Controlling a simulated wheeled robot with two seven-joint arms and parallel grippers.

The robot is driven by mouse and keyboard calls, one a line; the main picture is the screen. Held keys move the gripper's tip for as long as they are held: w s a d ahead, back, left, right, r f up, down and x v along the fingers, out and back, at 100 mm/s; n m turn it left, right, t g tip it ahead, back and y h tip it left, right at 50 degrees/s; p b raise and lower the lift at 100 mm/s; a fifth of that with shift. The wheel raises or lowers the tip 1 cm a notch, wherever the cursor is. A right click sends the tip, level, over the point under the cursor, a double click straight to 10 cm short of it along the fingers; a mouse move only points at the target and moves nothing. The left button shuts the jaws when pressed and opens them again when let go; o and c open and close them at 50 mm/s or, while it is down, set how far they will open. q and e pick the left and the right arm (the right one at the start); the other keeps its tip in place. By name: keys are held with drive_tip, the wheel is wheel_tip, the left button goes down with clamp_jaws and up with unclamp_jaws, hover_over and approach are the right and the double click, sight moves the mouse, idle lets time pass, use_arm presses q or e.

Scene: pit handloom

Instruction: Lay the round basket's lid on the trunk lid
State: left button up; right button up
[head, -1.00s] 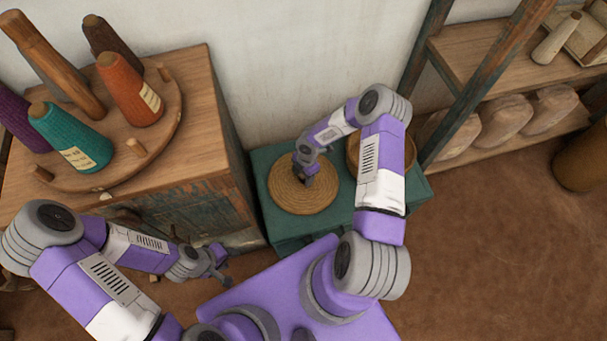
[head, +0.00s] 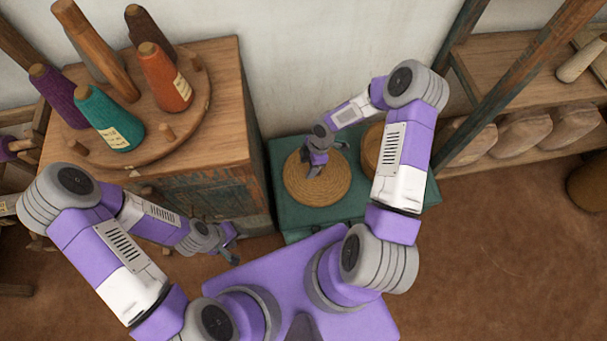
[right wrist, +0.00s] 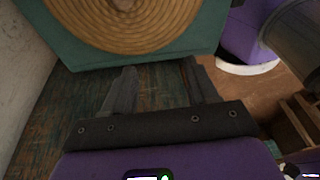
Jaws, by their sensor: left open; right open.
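The round basket's lid (head: 326,193), a flat coiled straw disc, lies on the green trunk lid (head: 281,153). Part of it also shows at the top of the right wrist view (right wrist: 135,28). My right gripper (head: 313,172) is open over the disc in the head view. Its fingers (right wrist: 160,75) are apart with nothing between them. The round basket (head: 371,150) stands to the right on the trunk, mostly hidden behind my right arm. My left gripper (head: 236,244) is open and empty, low in front of the wooden cabinet.
The wooden cabinet (head: 215,110) stands left of the trunk, with a round board of yarn cones (head: 110,118) on it. A shelf (head: 520,75) with pale rounded objects stands at the right. The brown floor (head: 500,230) at the right front is clear.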

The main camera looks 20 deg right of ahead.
drive_tip(key=s+a+m+t+y, duration=0.1)
drive_tip(key=s+a+m, duration=1)
drive_tip(key=m, duration=0.8)
drive_tip(key=shift+s+f, duration=0.15)
drive_tip(key=shift+s, duration=1.1)
